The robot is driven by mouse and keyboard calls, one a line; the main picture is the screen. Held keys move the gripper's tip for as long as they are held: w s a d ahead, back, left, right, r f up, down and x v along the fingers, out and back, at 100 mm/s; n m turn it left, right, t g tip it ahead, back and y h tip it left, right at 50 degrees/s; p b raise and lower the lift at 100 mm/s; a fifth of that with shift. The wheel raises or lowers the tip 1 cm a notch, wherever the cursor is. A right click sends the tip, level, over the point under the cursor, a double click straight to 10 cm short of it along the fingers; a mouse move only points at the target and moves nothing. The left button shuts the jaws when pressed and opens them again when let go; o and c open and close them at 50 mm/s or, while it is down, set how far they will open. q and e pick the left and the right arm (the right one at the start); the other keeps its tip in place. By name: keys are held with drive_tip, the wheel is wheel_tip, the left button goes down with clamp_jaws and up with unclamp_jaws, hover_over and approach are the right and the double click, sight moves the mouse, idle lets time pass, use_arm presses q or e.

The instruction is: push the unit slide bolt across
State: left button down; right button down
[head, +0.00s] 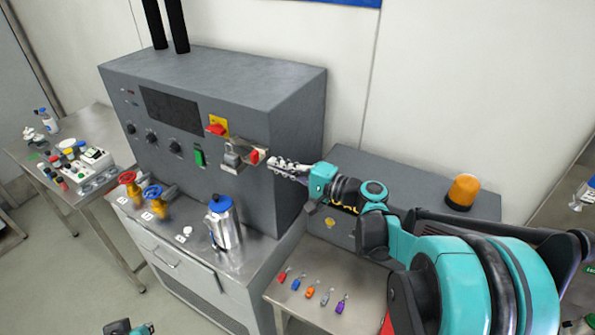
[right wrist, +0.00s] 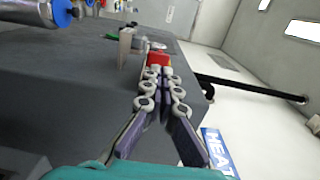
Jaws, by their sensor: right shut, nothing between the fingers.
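The unit (head: 270,110) is a large grey cabinet with a control panel. Its slide bolt has a red knob (head: 255,156) on a metal bracket near the right end of the front face. My right gripper (head: 271,162) is shut and empty, its tips just right of the red knob. In the right wrist view, the red knob (right wrist: 158,58) sits straight beyond the closed fingertips (right wrist: 157,76); I cannot tell whether they touch. The tips hide part of the bolt. A teal and dark part of mine, likely at my left gripper, shows at the bottom edge; its fingers are not clear.
A grey padlock-like piece (head: 232,154) hangs left of the knob, below a red switch on a yellow plate (head: 218,125). A silver flask (head: 223,222) and red and blue valves (head: 153,196) stand below. Several coloured tags lie on the right table (head: 300,311).

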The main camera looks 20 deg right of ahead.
sight(256, 157)
drive_tip(key=shift+x, duration=1.8)
drive_tip(key=shift+a, duration=0.1)
drive_tip(key=b+x, duration=0.1)
drive_tip(key=x, duration=0.4)
drive_tip(key=shift+r, duration=0.1)
